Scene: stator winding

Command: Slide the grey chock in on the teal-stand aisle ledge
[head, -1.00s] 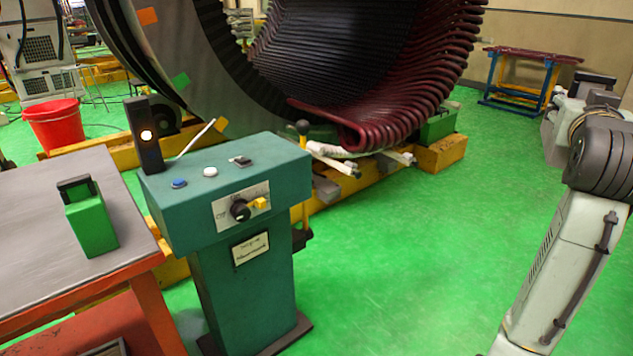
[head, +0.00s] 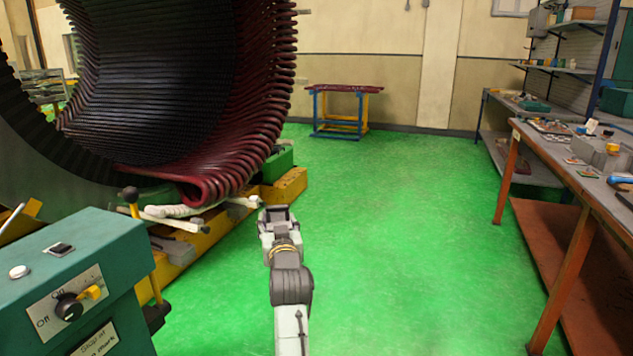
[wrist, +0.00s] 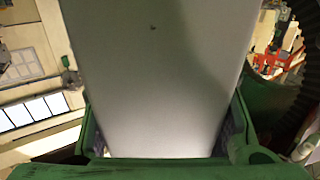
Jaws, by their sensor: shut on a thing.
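My gripper (head: 278,218) is in the middle of the head view, raised over the green floor, in front of the yellow base's right end. It is shut on the grey chock (wrist: 155,75), a pale grey block that fills the middle of the wrist view between green-looking jaw parts. In the head view the chock is hard to tell from the gripper. The teal stand (head: 100,255) is at the lower left, with a knob panel on it. The yellow ledge (head: 190,260) runs along the machine's aisle side behind the stand; the gripper appears apart from it.
The large stator (head: 150,90) with dark red coils (head: 235,150) fills the upper left. White bars (head: 175,211) stick out low beneath the coils. A long workbench (head: 585,185) stands at right, a blue and yellow trestle (head: 340,112) at the back. The floor between is clear.

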